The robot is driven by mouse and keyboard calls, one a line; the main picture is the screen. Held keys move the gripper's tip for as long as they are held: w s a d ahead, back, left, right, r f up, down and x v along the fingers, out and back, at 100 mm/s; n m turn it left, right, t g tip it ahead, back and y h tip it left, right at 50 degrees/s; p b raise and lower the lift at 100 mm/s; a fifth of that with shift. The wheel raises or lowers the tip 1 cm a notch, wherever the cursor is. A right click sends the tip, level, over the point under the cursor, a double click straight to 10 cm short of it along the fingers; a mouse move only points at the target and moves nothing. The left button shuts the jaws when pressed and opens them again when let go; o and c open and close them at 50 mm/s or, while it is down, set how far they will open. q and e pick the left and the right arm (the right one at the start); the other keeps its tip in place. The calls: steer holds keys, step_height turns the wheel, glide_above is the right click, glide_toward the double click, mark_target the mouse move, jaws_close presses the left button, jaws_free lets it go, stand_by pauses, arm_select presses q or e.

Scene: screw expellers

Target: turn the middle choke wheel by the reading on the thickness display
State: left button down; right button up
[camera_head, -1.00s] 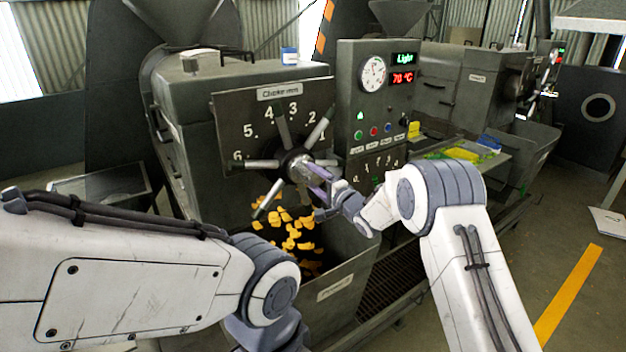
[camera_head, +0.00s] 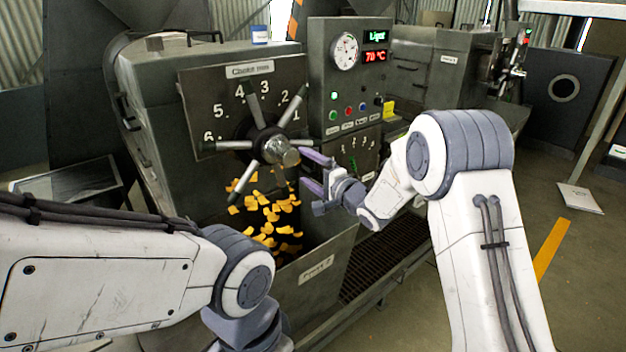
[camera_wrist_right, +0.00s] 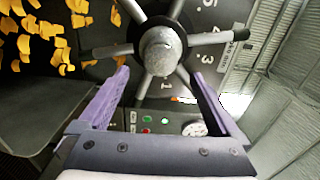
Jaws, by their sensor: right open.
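The choke wheel (camera_head: 262,146) has several grey spokes and a round metal hub, in front of a dark plate (camera_head: 208,88) with a number scale. The hub also shows in the right wrist view (camera_wrist_right: 162,50). My right gripper (camera_head: 309,172) is open, to the right of and a little below the hub. In the right wrist view its two purple fingers (camera_wrist_right: 155,95) are spread apart with nothing between them, and the hub lies beyond.
Orange flakes (camera_head: 268,218) fall below the wheel into a grey bin (camera_head: 318,270). The control panel (camera_head: 318,62) carries a round gauge (camera_head: 345,51), a red 70 °C display (camera_head: 374,57) and several buttons. A grating (camera_head: 385,262) lies right of the bin.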

steer(key=v, duration=0.2)
steer(key=shift+s+d, duration=0.2)
steer(key=shift+s, duration=0.05)
steer(key=s+f+n+g+h+b, duration=0.1)
steer(key=s+f+n+g+h, duration=0.2)
steer(key=s, duration=1.1)
steer(key=s+d+f+n+g+h+b, duration=0.1)
steer(key=s+f+n+g+h, duration=0.2)
steer(key=s, duration=1.2)
steer(key=s+d+f+n+g+h+b, duration=0.1)
steer(key=s+f+n+g+h, duration=0.3)
steer(key=s+n+g, duration=0.4)
steer(key=s+n+b, duration=0.1)
steer(key=s+n, duration=0.2)
steer(key=s, duration=0.4)
steer(key=shift+s+d+f, duration=0.2)
steer(key=shift+d+f, duration=0.05)
steer(key=shift+f, duration=0.05)
